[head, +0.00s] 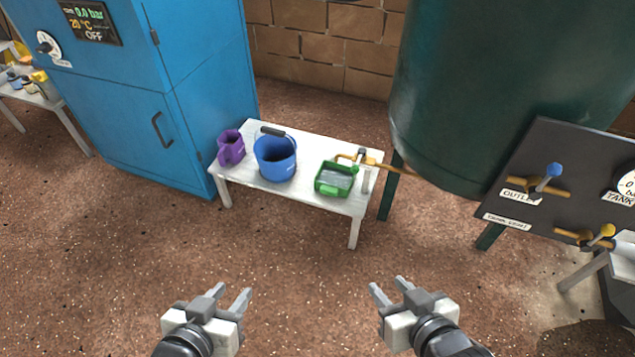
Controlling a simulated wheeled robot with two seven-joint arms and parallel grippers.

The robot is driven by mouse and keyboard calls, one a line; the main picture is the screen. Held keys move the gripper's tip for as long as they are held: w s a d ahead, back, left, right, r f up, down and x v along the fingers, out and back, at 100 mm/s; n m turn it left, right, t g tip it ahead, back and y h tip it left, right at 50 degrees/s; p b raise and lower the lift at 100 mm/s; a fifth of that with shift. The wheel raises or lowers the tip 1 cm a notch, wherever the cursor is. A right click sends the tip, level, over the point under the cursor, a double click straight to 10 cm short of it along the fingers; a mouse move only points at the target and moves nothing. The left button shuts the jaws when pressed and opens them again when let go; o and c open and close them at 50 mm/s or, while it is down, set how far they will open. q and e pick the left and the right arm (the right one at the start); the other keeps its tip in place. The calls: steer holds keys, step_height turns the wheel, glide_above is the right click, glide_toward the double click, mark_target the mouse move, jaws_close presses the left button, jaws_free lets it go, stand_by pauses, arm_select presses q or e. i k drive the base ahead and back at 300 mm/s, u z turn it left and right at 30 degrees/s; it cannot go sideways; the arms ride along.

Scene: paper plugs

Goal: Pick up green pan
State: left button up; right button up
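The green pan (335,179) is a small rectangular tray with a pale grey inside. It sits at the right end of the low white table (308,196), beside a brass tap. My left gripper (232,294) is open and empty, in front of and below the table, to the left of the pan. My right gripper (388,289) is open and empty, in front of the table and slightly right of the pan. Both grippers are well apart from the pan.
A blue bucket (274,158) and a purple jug (230,149) stand left of the pan. A brass tap (364,159) on a pipe from the dark green tank (500,90) is close to the pan. A blue cabinet (150,80) stands left. A valve panel (545,205) stands right. The floor ahead is clear.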

mark_target(333, 180)
steer(key=u, duration=2.05)
steer(key=i, duration=2.3)
steer(key=z, duration=3.45)
steer(key=i, duration=1)
steer(key=z, duration=0.05)
